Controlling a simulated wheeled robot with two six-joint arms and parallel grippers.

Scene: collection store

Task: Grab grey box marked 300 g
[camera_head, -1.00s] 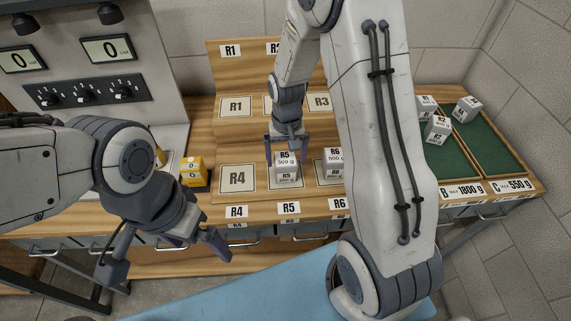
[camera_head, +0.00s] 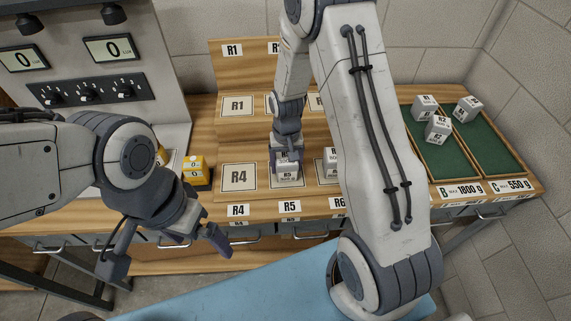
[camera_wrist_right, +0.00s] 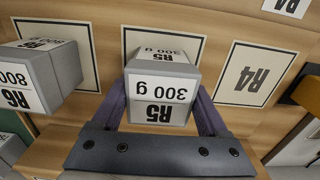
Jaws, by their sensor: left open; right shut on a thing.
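The grey box marked R5 300 g (camera_head: 287,178) sits on its labelled square on the wooden shelf unit. It also shows in the right wrist view (camera_wrist_right: 158,95), with its white labels facing the camera. My right gripper (camera_head: 287,166) is shut on this box, with one finger on each side. In the right wrist view the purple fingers (camera_wrist_right: 160,112) flank the box. My left gripper (camera_head: 190,245) is open and empty in front of the shelf, low at the left.
A grey box marked R6 800 g (camera_wrist_right: 38,75) stands beside it; it is partly hidden by my right arm in the head view. Several grey boxes (camera_head: 438,128) lie in a green-lined tray (camera_head: 450,165) at the right. A yellow object (camera_head: 193,168) stands left of the R4 square (camera_head: 239,178).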

